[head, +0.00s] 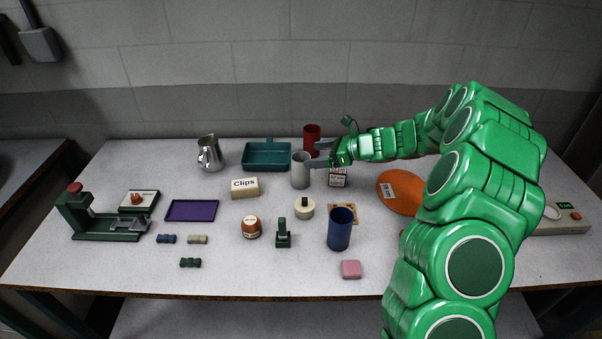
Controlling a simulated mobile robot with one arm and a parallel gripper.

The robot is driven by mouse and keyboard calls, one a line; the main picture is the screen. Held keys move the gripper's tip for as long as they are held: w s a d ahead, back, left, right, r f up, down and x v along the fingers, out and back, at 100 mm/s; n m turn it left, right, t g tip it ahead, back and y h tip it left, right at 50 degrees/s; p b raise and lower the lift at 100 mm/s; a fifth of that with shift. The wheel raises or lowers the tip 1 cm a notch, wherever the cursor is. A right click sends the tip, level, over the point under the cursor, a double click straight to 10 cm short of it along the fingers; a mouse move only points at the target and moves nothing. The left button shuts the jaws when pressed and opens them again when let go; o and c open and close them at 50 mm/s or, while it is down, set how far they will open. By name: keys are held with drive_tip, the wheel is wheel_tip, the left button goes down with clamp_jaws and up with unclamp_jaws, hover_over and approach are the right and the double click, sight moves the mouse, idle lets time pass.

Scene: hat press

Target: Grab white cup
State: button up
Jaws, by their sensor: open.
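The white cup (299,172), a pale grey-white cylinder, stands upright near the back middle of the table in the head view. My gripper (316,156) reaches in from the right with its fingers pointing left at the cup's upper right side. The gripper is open. One finger overlaps the cup's right edge in the picture; I cannot tell whether it touches. A red cup (311,134) stands just behind the fingers.
A teal tray (266,169) and a metal pitcher (210,155) stand left of the cup. A Clips box (244,188) is front left, a small labelled box (338,178) right under my wrist, and a blue cup (339,232) nearer the front. An orange disc (396,190) lies right.

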sight(301, 171)
drive_tip(key=x, duration=0.3)
drive_tip(key=f+x, duration=0.1)
drive_tip(key=x, duration=0.3)
drive_tip(key=shift+s+d+f, duration=0.1)
drive_tip(key=shift+s+d, duration=0.1)
drive_tip(key=shift+s, duration=0.05)
drive_tip(key=shift+w+a+f, duration=0.2)
drive_tip(key=shift+w+a, duration=0.05)
drive_tip(key=shift+a, duration=0.3)
drive_tip(key=c, duration=1.1)
